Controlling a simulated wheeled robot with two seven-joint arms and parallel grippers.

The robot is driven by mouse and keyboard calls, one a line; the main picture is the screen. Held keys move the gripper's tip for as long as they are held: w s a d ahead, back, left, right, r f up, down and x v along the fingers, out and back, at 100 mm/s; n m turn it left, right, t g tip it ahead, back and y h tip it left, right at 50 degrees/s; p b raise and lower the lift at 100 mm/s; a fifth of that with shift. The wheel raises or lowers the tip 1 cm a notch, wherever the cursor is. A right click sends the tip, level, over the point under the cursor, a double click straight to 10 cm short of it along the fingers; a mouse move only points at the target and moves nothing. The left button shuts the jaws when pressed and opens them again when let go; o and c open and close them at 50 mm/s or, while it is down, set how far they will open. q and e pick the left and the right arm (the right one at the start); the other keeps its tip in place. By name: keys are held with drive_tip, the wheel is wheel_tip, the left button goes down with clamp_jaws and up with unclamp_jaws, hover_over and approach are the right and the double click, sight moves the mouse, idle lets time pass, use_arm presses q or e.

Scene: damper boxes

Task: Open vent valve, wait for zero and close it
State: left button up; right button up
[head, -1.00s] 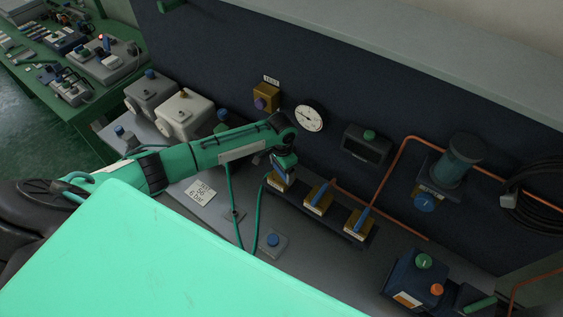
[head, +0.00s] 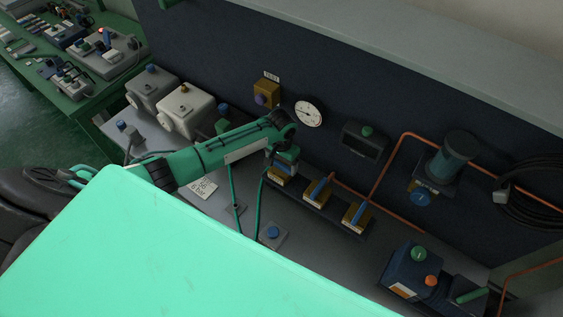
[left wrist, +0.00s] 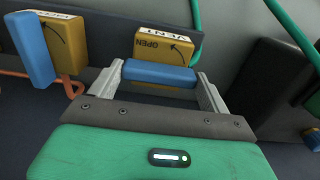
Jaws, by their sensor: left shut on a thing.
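The vent valve is a yellow block (left wrist: 163,45) marked VENT and OPEN with an arrow, at the top middle of the left wrist view. Its blue lever (left wrist: 158,74) lies between the fingers of my left gripper (left wrist: 159,88), which is shut on it. The lever lies crosswise to the blue lever of the neighbouring valve. In the head view my left gripper (head: 284,162) covers most of the vent valve (head: 278,177). The round white gauge (head: 308,114) hangs on the wall behind; its reading is too small to tell. My right gripper is not in view.
Two more yellow valves with blue levers stand to the right, the middle one (head: 318,190) and the right one (head: 355,215). A copper pipe (head: 386,167) runs behind them. A blue-button box (head: 273,234) and green hoses (head: 262,205) lie in front.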

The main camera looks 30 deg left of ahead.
sight(281, 164)
use_arm(q)
drive_tip(key=shift+w+r, duration=0.1)
drive_tip(key=o, duration=0.9)
drive_tip(key=shift+o, duration=0.2)
wheel_tip(281, 164, up, 14)
drive_tip(key=b, duration=0.4)
drive_tip(key=shift+f, duration=0.2)
